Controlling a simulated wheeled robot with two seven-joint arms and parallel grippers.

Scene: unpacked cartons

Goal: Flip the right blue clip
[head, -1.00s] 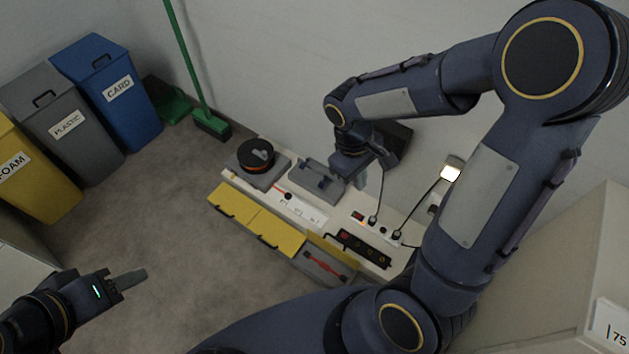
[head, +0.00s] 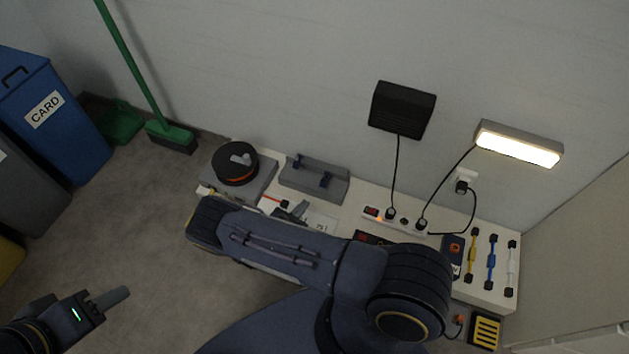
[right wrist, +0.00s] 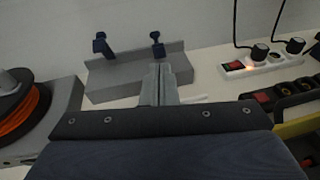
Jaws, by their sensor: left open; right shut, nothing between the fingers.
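A grey holder (head: 312,182) with two dark blue clips stands at the back of the white bench. The right blue clip (head: 325,179) and the left blue clip (head: 298,162) stick up from it. In the right wrist view the right clip (right wrist: 157,40) and left clip (right wrist: 101,45) rise above the holder (right wrist: 125,76). My right gripper (head: 297,212) is shut and empty in front of the holder. Its fingers (right wrist: 160,82) overlap the holder just below the right clip in the wrist view; contact cannot be told. My left gripper (head: 112,298) is open and empty over the floor, far from the bench.
A black and orange spool (head: 236,165) stands left of the holder. A power strip (head: 403,222) with plugs and cables lies to its right, below a lit lamp (head: 518,144) and a black wall box (head: 402,110). A green broom (head: 170,135) leans at the left.

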